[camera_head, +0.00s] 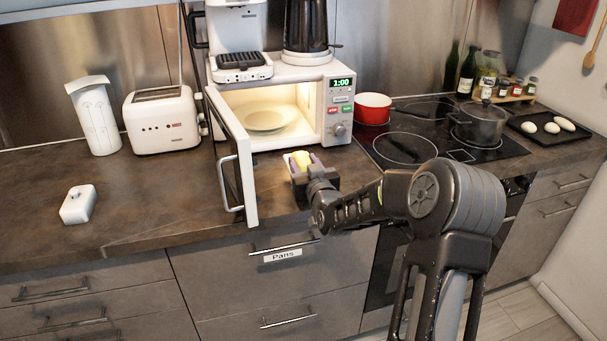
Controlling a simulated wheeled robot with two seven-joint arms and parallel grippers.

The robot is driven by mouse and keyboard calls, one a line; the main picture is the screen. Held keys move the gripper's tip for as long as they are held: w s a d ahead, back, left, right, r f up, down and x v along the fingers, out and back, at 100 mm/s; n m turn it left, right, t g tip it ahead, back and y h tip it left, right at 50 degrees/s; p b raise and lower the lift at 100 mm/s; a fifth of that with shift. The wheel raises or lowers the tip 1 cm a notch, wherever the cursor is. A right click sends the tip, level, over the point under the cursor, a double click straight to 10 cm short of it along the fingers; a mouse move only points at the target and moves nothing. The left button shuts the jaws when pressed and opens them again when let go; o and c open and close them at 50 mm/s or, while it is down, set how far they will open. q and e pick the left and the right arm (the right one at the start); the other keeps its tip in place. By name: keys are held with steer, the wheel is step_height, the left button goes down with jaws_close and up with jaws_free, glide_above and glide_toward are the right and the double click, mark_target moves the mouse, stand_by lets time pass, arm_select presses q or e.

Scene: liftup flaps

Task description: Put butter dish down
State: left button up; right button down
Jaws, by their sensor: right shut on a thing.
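The butter dish (290,163) is a small pale dish with a yellow block of butter (301,158) in it. My right gripper (305,174) is shut on the butter dish, in front of the open microwave. The gripper hides much of the dish, and I cannot tell whether the dish touches the counter. A white lid-like piece with a small knob (78,204) sits apart on the counter at the left. My left gripper is not in view.
The white microwave (336,105) has its door (233,165) open toward me, left of my gripper; a plate (267,118) is inside. A toaster (163,122) stands left, a red pot (373,108) and stove right. The left counter (150,195) has free room.

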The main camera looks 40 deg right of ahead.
step_height(320, 180, down, 4)
steer(key=shift+r, duration=0.25)
steer(key=shift+f, duration=0.15)
steer(key=c, duration=0.8)
jaws_free()
